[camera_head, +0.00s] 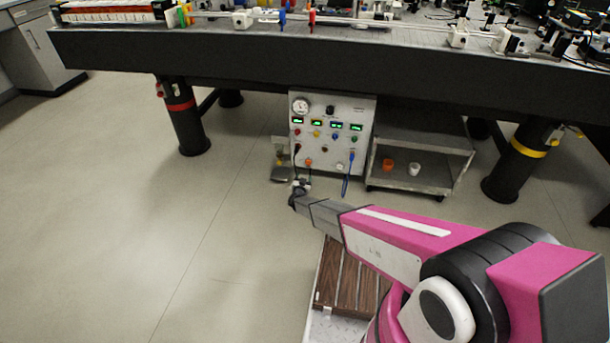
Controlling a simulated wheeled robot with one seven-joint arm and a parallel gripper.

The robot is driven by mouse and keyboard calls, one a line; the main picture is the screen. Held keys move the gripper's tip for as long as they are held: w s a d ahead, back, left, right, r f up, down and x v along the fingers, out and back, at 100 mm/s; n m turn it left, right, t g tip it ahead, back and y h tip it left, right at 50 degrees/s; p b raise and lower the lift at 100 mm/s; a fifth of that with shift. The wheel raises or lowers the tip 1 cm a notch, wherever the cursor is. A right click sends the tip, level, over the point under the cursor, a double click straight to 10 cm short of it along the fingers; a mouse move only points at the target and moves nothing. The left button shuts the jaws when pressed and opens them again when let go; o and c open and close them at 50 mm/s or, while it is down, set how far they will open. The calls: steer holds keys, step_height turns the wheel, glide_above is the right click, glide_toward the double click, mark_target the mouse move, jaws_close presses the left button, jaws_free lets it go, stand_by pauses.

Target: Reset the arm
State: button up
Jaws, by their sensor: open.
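My pink and grey arm reaches from the lower right toward the middle of the view, low over the floor. My gripper (300,187) is at its far end, small in the picture, in front of the lower left of a white control panel (332,146). No object can be made out between its fingers, which are open. The panel has a round gauge, green displays, coloured knobs and a hanging blue cable. Whether the gripper touches anything by the panel cannot be told.
A long optical bench (250,54) crosses the top, bearing optics. Its legs include a red-banded one (184,122) and a yellow-banded one (518,160). A metal cart (425,180) holds an orange cup (387,165) and a white cup (414,169). Floor at left is clear.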

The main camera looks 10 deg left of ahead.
stand_by(0.4)
steer(key=s+d+r+n+g+y, duration=0.2)
steer(key=d+r+g, duration=0.2)
steer(key=d+r, duration=0.55)
steer(key=s+d+r+n+g+y, duration=0.2)
steer(key=d+r+g, duration=0.2)
steer(key=d+r, duration=0.55)
steer(key=s+d+r+g+h, duration=0.2)
steer(key=s+d+r+g, duration=0.3)
steer(key=s+d+r, duration=0.5)
steer(key=s+d+r+g+h, duration=0.2)
steer(key=s+d+r+g, duration=0.3)
steer(key=s+d+r, duration=0.5)
steer(key=s+d, duration=0.5)
steer(key=s, duration=0.3)
steer(key=shift+r+m, duration=0.25)
steer(key=shift+m, duration=0.15)
